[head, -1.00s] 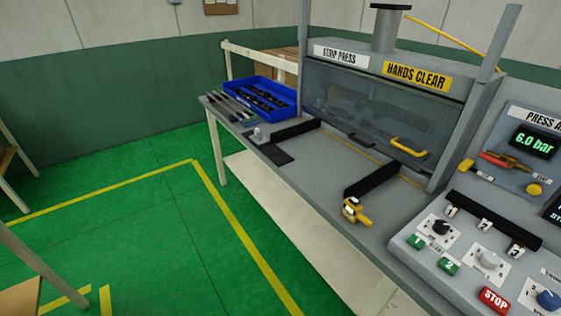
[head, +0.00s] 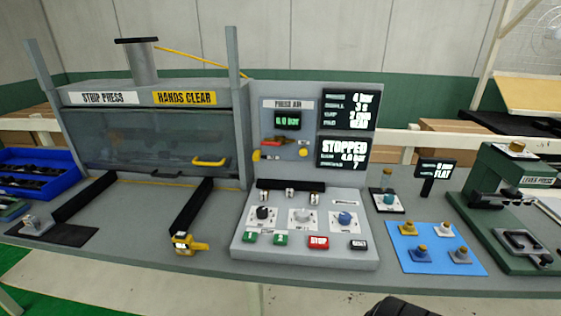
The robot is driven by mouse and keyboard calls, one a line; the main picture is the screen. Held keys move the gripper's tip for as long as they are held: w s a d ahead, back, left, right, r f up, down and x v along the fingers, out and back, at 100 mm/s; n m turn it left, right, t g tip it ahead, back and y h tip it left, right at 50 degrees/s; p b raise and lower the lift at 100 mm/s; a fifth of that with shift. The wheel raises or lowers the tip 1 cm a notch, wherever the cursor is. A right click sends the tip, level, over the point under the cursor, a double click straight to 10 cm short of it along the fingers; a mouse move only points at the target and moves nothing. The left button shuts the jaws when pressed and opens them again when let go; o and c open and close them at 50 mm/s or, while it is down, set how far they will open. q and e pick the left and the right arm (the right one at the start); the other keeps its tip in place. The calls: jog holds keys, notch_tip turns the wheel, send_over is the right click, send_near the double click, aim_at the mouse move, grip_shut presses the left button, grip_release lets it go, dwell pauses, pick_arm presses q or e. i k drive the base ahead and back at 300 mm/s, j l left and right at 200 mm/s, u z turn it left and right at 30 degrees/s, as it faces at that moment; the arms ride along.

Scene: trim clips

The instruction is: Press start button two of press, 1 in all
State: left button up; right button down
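The green start button two (head: 281,239) is on the sloped front of the grey control panel (head: 300,258), in the head view. The green start button one (head: 250,237) is to its left and the red STOP button (head: 318,242) to its right. The strip press (head: 150,135) stands left of the panel, with its clear guard down over the front. A display (head: 344,152) on the panel reads STOPPED. Neither of my grippers shows; a dark shape cut off at the bottom edge cannot be made out.
Knobs and a dark RESET button (head: 358,244) share the panel. A yellow clamp-like tool (head: 188,244) lies left of it. A blue mat (head: 436,248) with several knobbed pieces and a green lever press (head: 510,200) stand right. A blue bin (head: 40,172) is far left.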

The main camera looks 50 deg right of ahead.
aim_at(279, 238)
jog(key=z, duration=1.75)
